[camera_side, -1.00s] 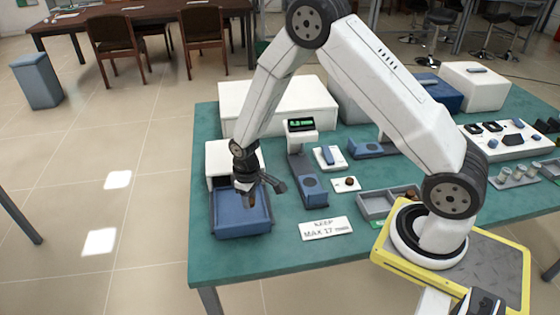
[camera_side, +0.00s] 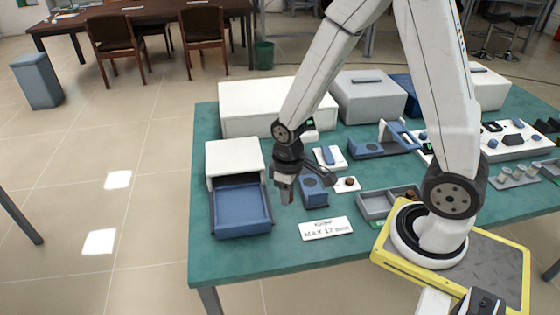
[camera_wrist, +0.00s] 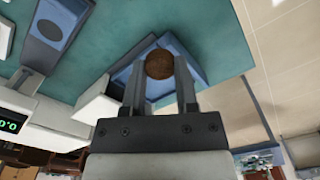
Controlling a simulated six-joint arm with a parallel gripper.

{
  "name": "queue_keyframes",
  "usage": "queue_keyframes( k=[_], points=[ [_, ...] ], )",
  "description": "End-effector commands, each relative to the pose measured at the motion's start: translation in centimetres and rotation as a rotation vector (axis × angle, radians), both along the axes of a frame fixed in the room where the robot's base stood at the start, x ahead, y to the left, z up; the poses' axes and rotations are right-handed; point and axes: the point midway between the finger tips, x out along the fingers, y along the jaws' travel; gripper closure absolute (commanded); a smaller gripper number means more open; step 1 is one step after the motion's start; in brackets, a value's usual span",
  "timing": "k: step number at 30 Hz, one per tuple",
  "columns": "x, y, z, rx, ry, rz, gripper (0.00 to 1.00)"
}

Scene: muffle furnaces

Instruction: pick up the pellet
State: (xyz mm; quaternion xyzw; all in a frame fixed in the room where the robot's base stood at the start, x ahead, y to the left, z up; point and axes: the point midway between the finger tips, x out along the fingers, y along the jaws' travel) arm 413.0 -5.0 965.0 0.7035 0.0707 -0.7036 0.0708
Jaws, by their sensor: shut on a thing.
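My gripper (camera_side: 286,190) hangs over the green table, between the open blue drawer and the blue scale. In the wrist view my gripper (camera_wrist: 159,66) is shut on a round brown pellet (camera_wrist: 159,63), held between the fingertips. The fingers hide this pellet in the side view. Another small brown piece (camera_side: 350,181) sits on a white tile to the right of the gripper. The blue drawer (camera_side: 241,211) is pulled out of its white cabinet (camera_side: 233,158) and looks empty.
A white sign reading MAX 17 (camera_side: 327,229) lies at the front edge. A grey divided tray (camera_side: 377,204) is to its right. A white block (camera_side: 258,104) and a grey box (camera_side: 368,96) stand at the back. The scale's green display (camera_wrist: 9,125) shows in the wrist view.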

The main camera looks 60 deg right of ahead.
Motion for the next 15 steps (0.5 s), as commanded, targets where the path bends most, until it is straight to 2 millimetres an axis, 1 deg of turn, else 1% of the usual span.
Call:
queue_keyframes(
  k=[6,15],
  points=[
    [-1.5,0.0,0.7,0.0,-0.001,0.0,1.0],
    [-1.9,0.0,0.9,0.0,0.0,0.0,1.0]
  ],
)
